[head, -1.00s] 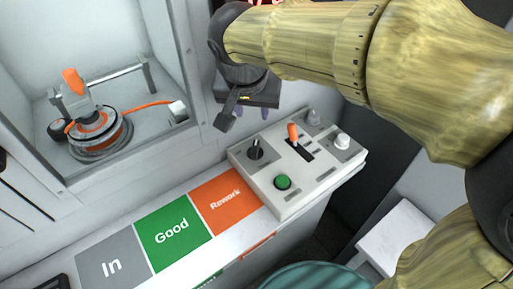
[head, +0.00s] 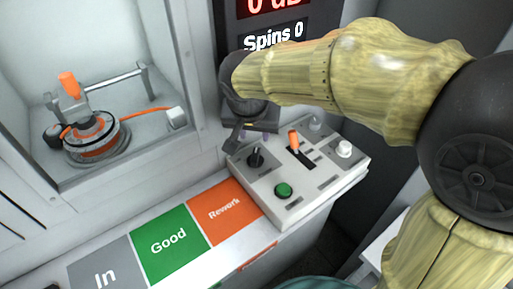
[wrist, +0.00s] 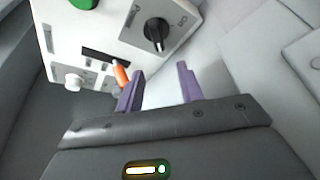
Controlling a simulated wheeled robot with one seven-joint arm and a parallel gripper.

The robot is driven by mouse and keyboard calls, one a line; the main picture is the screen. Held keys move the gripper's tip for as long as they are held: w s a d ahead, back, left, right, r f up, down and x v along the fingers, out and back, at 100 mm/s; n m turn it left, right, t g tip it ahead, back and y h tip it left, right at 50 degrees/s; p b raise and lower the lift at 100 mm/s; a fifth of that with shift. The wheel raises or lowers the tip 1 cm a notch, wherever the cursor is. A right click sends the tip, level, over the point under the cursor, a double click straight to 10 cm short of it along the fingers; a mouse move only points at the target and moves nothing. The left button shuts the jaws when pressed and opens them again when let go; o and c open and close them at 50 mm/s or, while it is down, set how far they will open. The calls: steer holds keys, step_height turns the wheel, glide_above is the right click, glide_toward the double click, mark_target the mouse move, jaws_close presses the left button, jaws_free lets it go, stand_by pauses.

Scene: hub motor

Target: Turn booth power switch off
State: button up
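A light grey control box (head: 306,200) carries a black rotary switch (head: 255,158) at its back left. My gripper (wrist: 159,84) is open and empty, with two purple fingers apart. The switch lies beyond the fingertips, and the orange lever is near the left finger.
The booth (head: 110,172) at left holds a motor (head: 95,142) with an orange-handled clamp. In, Good and Rework (head: 224,212) areas lie in front. A white knob (head: 344,149) is on the box's right.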

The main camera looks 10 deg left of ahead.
mark_target(256, 148)
steer(key=b+x, duration=0.2)
steer(key=x, duration=0.7)
jaws_close()
